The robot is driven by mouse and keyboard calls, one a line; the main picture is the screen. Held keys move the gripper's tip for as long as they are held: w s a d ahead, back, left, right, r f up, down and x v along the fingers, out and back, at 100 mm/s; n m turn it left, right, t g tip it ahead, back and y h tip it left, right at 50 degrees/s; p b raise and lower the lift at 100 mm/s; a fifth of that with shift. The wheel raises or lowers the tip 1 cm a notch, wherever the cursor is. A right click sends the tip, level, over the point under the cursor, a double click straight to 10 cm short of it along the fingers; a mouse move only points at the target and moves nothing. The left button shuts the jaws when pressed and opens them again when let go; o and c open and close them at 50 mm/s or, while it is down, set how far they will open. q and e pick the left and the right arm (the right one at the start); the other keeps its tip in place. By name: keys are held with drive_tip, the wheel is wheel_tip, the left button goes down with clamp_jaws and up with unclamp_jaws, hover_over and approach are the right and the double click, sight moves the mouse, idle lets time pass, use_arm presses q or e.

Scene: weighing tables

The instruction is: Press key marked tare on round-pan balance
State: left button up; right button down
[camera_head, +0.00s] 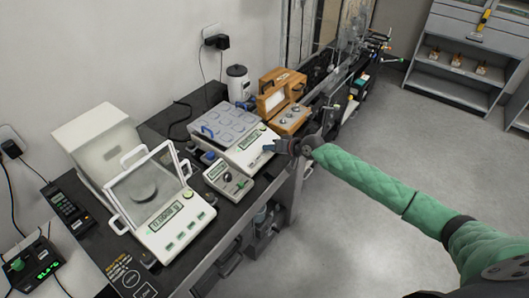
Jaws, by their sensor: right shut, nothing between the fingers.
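The round-pan balance (187,218) is white and stands on the dark table at the left. Its round grey pan (145,188) sits inside a clear draft shield. A lit display and a row of several small green-marked keys (182,236) run along its sloped front; their labels are too small to read, so I cannot tell which is tare. My right gripper (270,147) comes in on a green-sleeved arm from the right. It is shut and empty, by the front right of the other balance, well right of the round-pan balance. My left gripper is not in view.
A second balance (248,152) with a wide flat pan stands to the right, with a small meter (229,181) between. A black handheld device (67,207) lies left. Open floor is right of the table.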

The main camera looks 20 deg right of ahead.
drive_tip(key=shift+f, duration=0.15)
drive_tip(key=shift+w+a+f+b, duration=0.1)
drive_tip(key=shift+f+b, duration=0.15)
drive_tip(key=shift+b, duration=0.1)
idle(0.4)
drive_tip(key=shift+f+b, duration=0.3)
drive_tip(key=shift+f, duration=0.05)
idle(0.4)
drive_tip(key=shift+r, duration=0.1)
drive_tip(key=shift+r+p, duration=0.55)
drive_tip(key=shift+r, duration=0.1)
drive_tip(key=shift+r, duration=0.1)
